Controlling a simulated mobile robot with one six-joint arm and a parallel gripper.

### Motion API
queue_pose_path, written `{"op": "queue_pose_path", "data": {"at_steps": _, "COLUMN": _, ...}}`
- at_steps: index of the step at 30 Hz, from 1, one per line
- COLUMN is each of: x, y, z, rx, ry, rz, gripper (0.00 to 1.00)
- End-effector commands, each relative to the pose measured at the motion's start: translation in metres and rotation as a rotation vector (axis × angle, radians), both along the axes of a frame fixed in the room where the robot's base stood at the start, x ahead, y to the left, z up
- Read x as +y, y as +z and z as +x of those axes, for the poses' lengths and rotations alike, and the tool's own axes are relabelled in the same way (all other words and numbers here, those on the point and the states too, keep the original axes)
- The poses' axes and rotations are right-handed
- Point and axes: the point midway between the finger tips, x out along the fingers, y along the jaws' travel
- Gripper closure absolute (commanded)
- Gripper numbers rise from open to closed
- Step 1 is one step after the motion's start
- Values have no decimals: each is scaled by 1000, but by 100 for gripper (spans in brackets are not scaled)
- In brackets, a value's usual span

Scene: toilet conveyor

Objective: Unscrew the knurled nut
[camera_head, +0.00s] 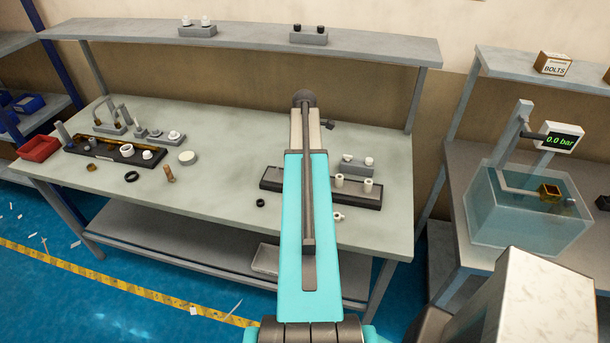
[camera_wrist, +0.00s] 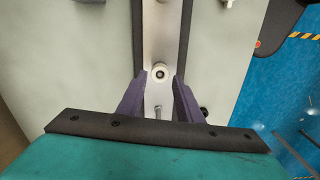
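In the wrist view, my gripper (camera_wrist: 160,80) is open, with its two purple fingers apart. A small round white part with a dark centre hole (camera_wrist: 160,71) shows between and just beyond the fingertips; it may be the knurled nut, but knurling is too small to make out. Neither finger visibly touches it. It sits over a pale strip (camera_wrist: 162,30) between two dark bars. A small metal pin or bolt (camera_wrist: 158,111) shows nearer my wrist, between the fingers. In the head view, my arm hides the gripper and the spot below it.
The workbench (camera_head: 225,190) carries a dark tray (camera_head: 272,180) with white cylinders at right and a dark fixture board (camera_head: 105,150) at left. Loose rings and a copper-coloured piece (camera_head: 169,174) lie between. A water tank (camera_head: 520,215) stands right, beside a gauge reading 0.0 bar (camera_head: 558,138).

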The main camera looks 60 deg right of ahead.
Motion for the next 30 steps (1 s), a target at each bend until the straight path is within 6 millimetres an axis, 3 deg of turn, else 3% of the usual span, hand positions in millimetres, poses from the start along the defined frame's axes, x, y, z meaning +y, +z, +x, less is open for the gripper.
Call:
{"op": "queue_pose_path", "data": {"at_steps": 15, "x": 0, "y": 0, "z": 0, "rx": 0, "ry": -320, "rz": 0, "gripper": 68}}
{"op": "queue_pose_path", "data": {"at_steps": 30, "x": 0, "y": 0, "z": 0, "rx": 0, "ry": -372, "rz": 0, "gripper": 68}}
